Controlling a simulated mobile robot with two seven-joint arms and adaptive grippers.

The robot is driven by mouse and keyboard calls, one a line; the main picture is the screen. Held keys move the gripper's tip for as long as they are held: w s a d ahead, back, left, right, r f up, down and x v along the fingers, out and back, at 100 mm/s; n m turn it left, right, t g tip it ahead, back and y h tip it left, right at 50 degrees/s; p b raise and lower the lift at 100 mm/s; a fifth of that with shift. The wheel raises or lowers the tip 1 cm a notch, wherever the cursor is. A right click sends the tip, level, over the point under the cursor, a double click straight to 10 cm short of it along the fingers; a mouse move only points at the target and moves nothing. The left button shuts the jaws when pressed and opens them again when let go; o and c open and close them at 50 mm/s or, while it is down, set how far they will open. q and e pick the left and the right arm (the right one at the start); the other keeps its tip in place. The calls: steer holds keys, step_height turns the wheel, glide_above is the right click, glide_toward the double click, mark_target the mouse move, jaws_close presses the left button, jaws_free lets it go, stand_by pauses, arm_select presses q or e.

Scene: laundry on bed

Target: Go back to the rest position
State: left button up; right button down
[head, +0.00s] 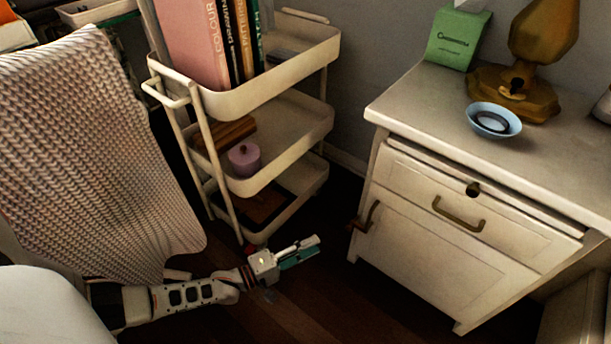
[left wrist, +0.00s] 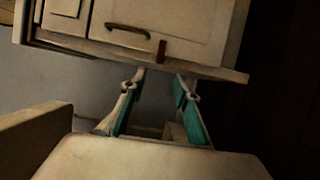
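My left arm comes in from the lower left of the head view. Its left gripper (head: 316,246) is over the dark floor, between the cart and the nightstand. In the left wrist view the two teal-lined fingers of this gripper (left wrist: 160,82) stand apart with nothing held between them. The white nightstand (head: 447,253) is to the right of the gripper in the head view. Its front also shows beyond the fingers in the left wrist view (left wrist: 200,28). A clear gap separates gripper and nightstand in the head view. My right gripper is not in view.
A cream three-tier cart (head: 270,90) with books (head: 195,40) and a purple candle (head: 244,160) stands behind the gripper. A knitted blanket (head: 90,150) hangs at left. A blue bowl (head: 494,121), brass lamp (head: 515,95) and green box (head: 458,38) stand on the nightstand.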

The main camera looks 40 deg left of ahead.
arm_select(q)
steer(key=shift+s+a, duration=0.25)
steer(key=shift+s, duration=0.25)
steer(key=shift+d+r, duration=0.1)
